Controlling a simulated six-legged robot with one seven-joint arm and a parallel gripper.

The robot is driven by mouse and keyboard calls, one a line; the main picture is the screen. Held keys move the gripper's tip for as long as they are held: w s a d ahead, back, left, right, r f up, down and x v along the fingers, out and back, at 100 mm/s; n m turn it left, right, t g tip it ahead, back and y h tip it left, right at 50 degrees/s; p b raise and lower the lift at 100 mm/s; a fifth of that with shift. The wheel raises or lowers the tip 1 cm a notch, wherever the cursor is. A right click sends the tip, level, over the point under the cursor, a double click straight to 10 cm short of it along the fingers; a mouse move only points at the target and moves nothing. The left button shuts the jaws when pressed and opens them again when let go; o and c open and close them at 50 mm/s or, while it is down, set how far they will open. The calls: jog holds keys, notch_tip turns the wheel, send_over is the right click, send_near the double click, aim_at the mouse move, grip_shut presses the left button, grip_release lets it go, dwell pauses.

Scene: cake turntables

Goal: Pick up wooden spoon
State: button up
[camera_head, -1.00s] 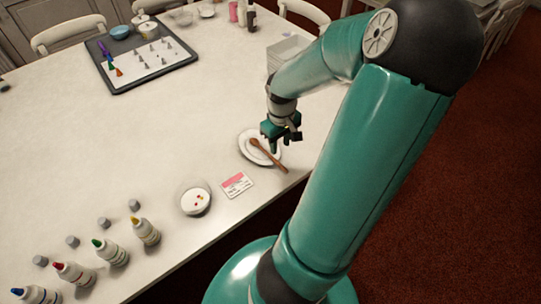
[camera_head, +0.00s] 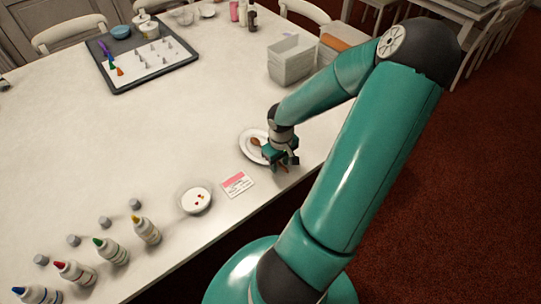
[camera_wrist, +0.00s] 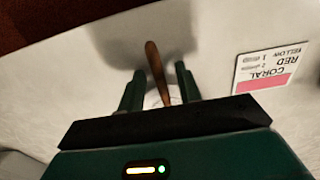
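The wooden spoon (camera_head: 256,142) lies on a white oval plate (camera_head: 246,151) near the table's front edge. In the head view its bowl end shows left of my gripper (camera_head: 281,160), which hides most of the handle. In the wrist view the spoon's handle (camera_wrist: 157,75) runs between the two green fingers of my gripper (camera_wrist: 160,88). The fingers are apart, with a gap on each side of the handle. The spoon's bowl is hidden behind the gripper body in the wrist view.
A pink and white card (camera_head: 237,184) lies left of the plate, with a small white bowl (camera_head: 195,199) beside it. Several dye bottles (camera_head: 147,230) stand at the lower left. A grey-white bin (camera_head: 291,60) stands behind my arm. A dark tray (camera_head: 148,64) lies farther back.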

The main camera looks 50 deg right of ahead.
grip_shut()
jog(key=shift+r, duration=0.2)
dwell(0.3)
